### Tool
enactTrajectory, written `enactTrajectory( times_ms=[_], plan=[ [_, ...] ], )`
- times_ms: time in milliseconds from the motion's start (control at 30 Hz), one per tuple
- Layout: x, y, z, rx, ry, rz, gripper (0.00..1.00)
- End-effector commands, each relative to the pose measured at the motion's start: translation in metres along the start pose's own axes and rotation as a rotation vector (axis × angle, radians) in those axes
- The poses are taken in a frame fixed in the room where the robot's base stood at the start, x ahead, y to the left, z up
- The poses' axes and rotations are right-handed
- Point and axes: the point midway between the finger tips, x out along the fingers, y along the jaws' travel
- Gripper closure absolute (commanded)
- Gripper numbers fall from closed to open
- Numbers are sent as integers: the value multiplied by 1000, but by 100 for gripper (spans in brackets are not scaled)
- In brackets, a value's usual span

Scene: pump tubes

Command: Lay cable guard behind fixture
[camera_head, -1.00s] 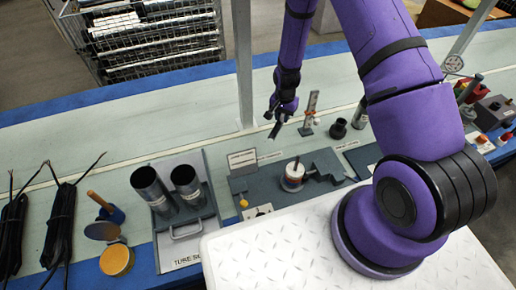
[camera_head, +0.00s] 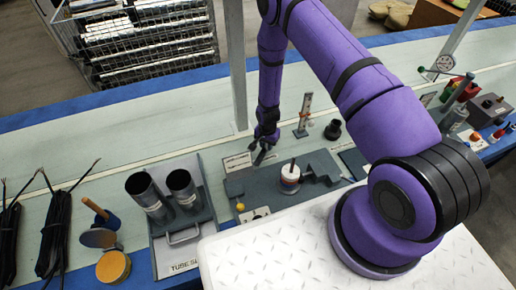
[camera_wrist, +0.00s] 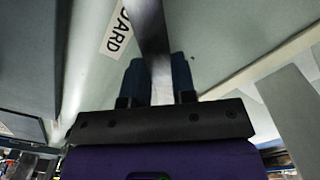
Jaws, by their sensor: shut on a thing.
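The guard's dark end (camera_head: 260,157) shows just below the fingers in the head view. I cannot tell whether it touches the bench. A white label (camera_wrist: 118,35) ending in "UARD" lies beside the guard in the wrist view.
A holder with two dark tubes (camera_head: 147,190) stands left of the fixture. An upright gauge-like stand (camera_head: 304,113) and a black cup (camera_head: 333,129) stand to the right. A pale post (camera_head: 239,70) rises behind my gripper. Black cable bundles (camera_head: 54,232) lie far left.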

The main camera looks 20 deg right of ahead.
Motion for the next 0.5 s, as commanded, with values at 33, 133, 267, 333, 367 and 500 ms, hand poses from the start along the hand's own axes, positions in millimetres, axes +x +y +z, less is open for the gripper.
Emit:
enactTrajectory(
  times_ms=[33,133,267,333,367,500],
  plan=[
    [0,-2,2,-2,0,0,100],
    [0,-6,6,-2,0,0,100],
    [0,-17,17,-5,0,-1,100],
    [0,-25,25,-4,0,0,100],
    [0,-28,29,-5,0,0,100],
    [12,-27,28,0,-1,1,100]
  ],
)
